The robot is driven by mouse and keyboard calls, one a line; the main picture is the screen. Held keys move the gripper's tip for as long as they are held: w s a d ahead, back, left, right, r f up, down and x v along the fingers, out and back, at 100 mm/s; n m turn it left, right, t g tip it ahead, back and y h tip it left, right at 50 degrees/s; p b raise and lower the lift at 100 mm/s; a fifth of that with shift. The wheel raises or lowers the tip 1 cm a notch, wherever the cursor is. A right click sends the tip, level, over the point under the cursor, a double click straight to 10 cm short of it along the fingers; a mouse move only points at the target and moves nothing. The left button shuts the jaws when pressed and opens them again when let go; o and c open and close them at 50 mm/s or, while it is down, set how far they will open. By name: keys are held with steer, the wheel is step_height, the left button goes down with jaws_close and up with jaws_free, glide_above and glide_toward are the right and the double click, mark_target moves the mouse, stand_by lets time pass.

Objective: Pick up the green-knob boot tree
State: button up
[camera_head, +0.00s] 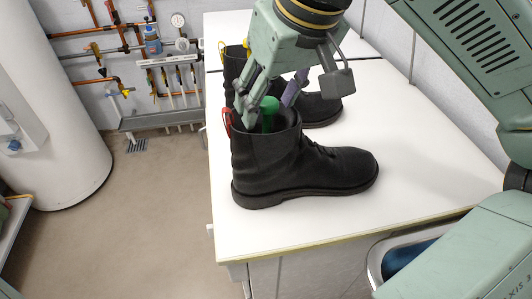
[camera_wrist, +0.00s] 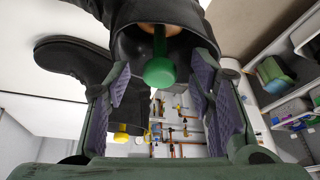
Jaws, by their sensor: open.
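The green-knob boot tree (camera_head: 269,105) stands in the shaft of the near black boot (camera_head: 300,165), which has a red pull loop. Only its green knob and neck rise above the opening; the lower part is hidden inside the boot. My gripper (camera_head: 267,107) points down over this opening, open, with one finger on each side of the knob. In the wrist view the round green knob (camera_wrist: 160,71) lies between the two purple-padded fingers (camera_wrist: 163,78), with a gap on both sides. It looks ungripped.
A second black boot (camera_head: 322,109) with a yellow loop stands just behind, partly hidden by my gripper. Both boots are on a white worktop (camera_head: 420,140). A basin edge (camera_head: 375,265) is at the front right. Pipes and a white tank (camera_head: 55,110) are beyond the floor.

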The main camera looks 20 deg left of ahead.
steer(key=shift+c, duration=0.4)
jaws_close()
stand_by(0.4)
